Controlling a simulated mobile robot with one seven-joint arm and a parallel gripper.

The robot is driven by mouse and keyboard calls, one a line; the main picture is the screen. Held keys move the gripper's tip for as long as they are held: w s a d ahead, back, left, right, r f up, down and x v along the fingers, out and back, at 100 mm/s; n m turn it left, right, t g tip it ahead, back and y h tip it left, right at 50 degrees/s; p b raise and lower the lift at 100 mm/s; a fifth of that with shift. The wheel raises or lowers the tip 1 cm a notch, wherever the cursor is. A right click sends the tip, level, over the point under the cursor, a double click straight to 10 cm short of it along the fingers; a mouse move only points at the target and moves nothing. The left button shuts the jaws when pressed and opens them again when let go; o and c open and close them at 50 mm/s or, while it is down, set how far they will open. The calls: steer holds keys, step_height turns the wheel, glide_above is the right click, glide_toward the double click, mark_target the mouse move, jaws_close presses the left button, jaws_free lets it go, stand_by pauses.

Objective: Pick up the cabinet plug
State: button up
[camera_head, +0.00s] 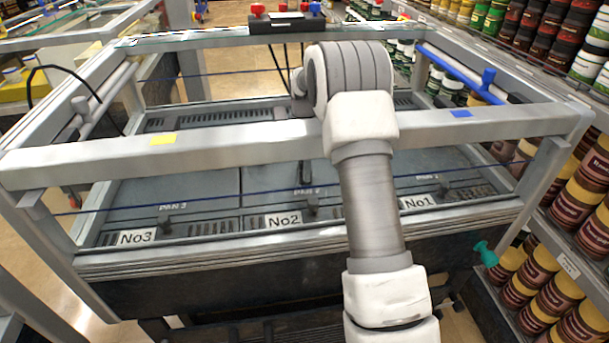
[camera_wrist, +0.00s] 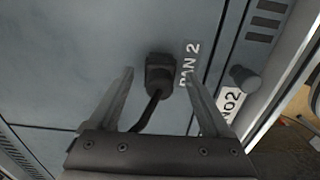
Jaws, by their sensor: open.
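The cabinet plug (camera_wrist: 159,72) is a black block with a black cable running down from it, on the grey cabinet lid beside the PAN 2 label in the wrist view. My gripper (camera_wrist: 159,76) is open, with one finger to each side of the plug in the picture. I see gaps on both sides and cannot tell the remaining height. The cable passes down between the fingers towards the palm. In the head view my arm reaches over the cabinet's front rail, and the gripper and plug are not clearly visible there.
The cabinet's front rail (camera_head: 220,146) crosses beneath my arm. A round knob (camera_wrist: 245,78) stands right of the fingers in the wrist view. Labels No3 (camera_head: 137,238), No2 (camera_head: 283,220) and No1 (camera_head: 417,202) line the front. Shelves of cans (camera_head: 580,190) stand at the right.

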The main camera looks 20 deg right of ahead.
steer(key=shift+f, duration=0.1)
jaws_close()
stand_by(0.3)
